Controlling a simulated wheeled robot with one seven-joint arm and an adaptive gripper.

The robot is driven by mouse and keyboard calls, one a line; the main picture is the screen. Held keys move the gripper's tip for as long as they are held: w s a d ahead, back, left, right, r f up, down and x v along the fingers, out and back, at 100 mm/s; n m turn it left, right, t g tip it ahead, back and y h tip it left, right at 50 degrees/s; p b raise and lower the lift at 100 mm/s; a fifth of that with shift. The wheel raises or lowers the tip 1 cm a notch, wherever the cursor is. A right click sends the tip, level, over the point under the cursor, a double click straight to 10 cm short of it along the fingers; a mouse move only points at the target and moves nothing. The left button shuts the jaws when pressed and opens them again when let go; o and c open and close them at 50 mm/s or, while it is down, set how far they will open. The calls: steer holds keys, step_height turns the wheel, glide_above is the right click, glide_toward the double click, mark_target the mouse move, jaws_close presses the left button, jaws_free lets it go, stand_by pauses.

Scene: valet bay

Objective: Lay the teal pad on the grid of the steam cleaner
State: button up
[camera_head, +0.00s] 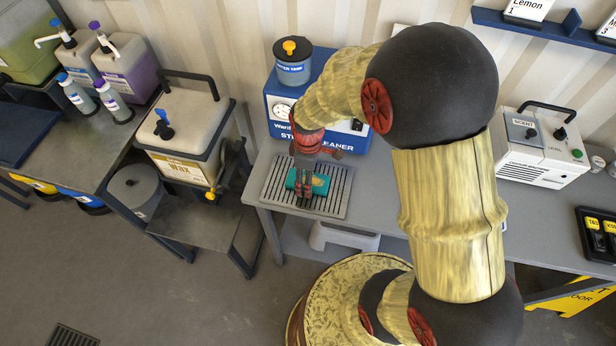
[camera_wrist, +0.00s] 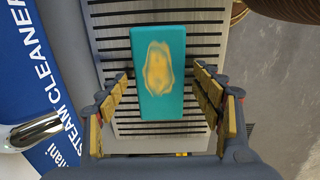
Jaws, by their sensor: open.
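The teal pad (camera_wrist: 158,100) lies flat on the slotted grid (camera_wrist: 203,52) in front of the steam cleaner, with a yellowish patch on its upper face. In the head view the pad (camera_head: 318,184) shows near the middle of the grid (camera_head: 334,205), partly hidden by my gripper (camera_head: 306,190). In the wrist view my gripper (camera_wrist: 160,108) is open, its fingers apart on both sides of the pad with gaps between. The blue and white steam cleaner (camera_head: 352,139) stands behind the grid; its side and a spout also show in the wrist view (camera_wrist: 35,90).
A cream wax container (camera_head: 185,120) stands left of the table. A white scent machine (camera_head: 545,145) sits on the table (camera_head: 455,222) to the right, and a black key tray (camera_head: 598,235) lies at its right end. A shelf (camera_head: 540,28) hangs on the wall.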

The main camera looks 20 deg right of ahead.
steer(key=s+r+m+t+p, duration=0.1)
steer(key=s+r+m, duration=0.1)
steer(key=r, duration=0.9)
steer(key=s+r+m+t+p, duration=0.1)
steer(key=s+r+m, duration=0.1)
steer(key=r, duration=1)
steer(key=s+r+m+t, duration=0.3)
steer(key=s+r+m, duration=0.3)
steer(key=s+r, duration=0.2)
steer(key=s, duration=0.2)
steer(key=shift+s+a+r+m+t, duration=0.2)
steer(key=shift+s+m+t, duration=0.1)
steer(key=shift+m, duration=0.1)
steer(key=shift+f, duration=0.1)
step_height(320, 180, down, 5)
steer(key=b, duration=0.4)
steer(key=shift+r+b, duration=0.2)
steer(key=shift+b, duration=0.2)
